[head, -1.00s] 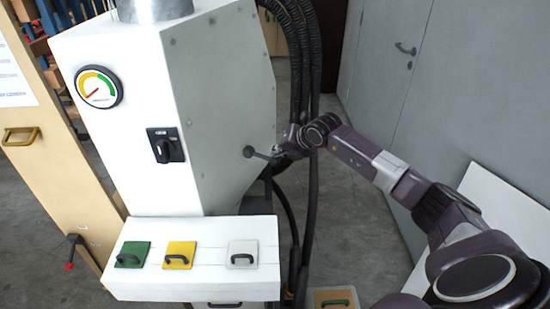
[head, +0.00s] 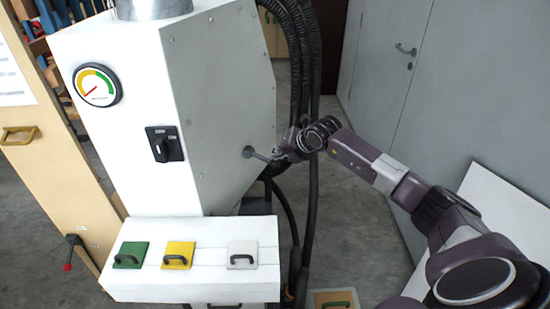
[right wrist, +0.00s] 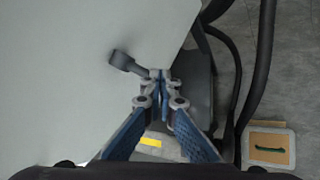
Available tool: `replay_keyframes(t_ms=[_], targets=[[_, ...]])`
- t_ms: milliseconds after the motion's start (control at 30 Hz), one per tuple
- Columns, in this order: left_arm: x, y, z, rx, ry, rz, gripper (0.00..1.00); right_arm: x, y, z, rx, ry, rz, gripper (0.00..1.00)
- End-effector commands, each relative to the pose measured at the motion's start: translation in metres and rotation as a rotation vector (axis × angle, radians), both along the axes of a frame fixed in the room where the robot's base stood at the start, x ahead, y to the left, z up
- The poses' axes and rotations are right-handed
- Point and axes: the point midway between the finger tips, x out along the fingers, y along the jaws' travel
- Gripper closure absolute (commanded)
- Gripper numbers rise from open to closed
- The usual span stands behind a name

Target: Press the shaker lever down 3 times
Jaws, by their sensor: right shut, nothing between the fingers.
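The shaker lever (head: 258,154) is a short dark grey rod with a round hub on the right side panel of the white machine. It slants slightly down to the right, toward my right gripper (head: 279,157). In the right wrist view the lever (right wrist: 127,63) has its hub on the panel, and its rod runs to the fingertips of my right gripper (right wrist: 160,75). The fingers are closed together with nothing between them, at the rod's outer end. I cannot tell whether they touch it. My left gripper is out of view.
The white machine (head: 110,130) has a gauge (head: 97,85) and a black switch (head: 165,145). A white ledge (head: 200,285) carries green, yellow and white handled lids. Black hoses (head: 311,200) hang behind the gripper. Floor (head: 360,240) is open to the right.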

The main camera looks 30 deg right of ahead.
Motion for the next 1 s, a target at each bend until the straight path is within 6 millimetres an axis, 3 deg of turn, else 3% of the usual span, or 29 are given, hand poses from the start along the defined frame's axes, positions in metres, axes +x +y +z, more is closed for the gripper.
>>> replay_keyframes(t_ms=[1000], targets=[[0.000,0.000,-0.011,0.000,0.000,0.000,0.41,-0.001,0.001,-0.015,0.001,0.004,0.001,1.00]])
